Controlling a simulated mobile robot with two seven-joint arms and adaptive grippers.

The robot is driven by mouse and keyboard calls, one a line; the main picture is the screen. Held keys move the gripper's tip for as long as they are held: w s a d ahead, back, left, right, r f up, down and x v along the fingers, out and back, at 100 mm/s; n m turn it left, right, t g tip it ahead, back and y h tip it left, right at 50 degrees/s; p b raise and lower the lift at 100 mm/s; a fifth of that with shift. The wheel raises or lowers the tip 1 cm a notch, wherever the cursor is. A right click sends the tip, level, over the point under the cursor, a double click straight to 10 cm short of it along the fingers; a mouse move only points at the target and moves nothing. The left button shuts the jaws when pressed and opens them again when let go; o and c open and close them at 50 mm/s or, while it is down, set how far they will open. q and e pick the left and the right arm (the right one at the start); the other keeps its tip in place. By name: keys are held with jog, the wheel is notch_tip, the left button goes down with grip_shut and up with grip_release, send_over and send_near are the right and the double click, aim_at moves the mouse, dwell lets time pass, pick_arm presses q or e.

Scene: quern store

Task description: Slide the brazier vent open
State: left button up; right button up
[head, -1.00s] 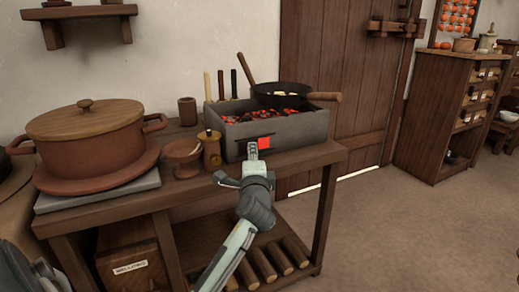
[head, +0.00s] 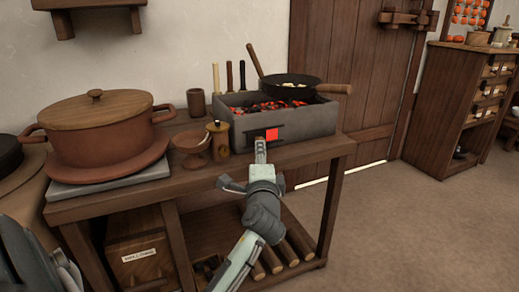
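The brazier (head: 310,124) is a grey box with glowing coals on the table. The vent (head: 254,134) is a dark plate low on its front. A bright red patch (head: 272,134) shows at the plate's right part.
A black pan (head: 290,88) rests on the brazier, its handle jutting right. Close left of the gripper stand a small lidded jar (head: 218,142) and a clay goblet (head: 191,142). A large lidded pot (head: 97,130) stands farther left. The floor right of the table is clear.

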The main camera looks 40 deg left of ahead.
pick_arm(q)
jog(key=v, duration=0.7)
dwell(0.3)
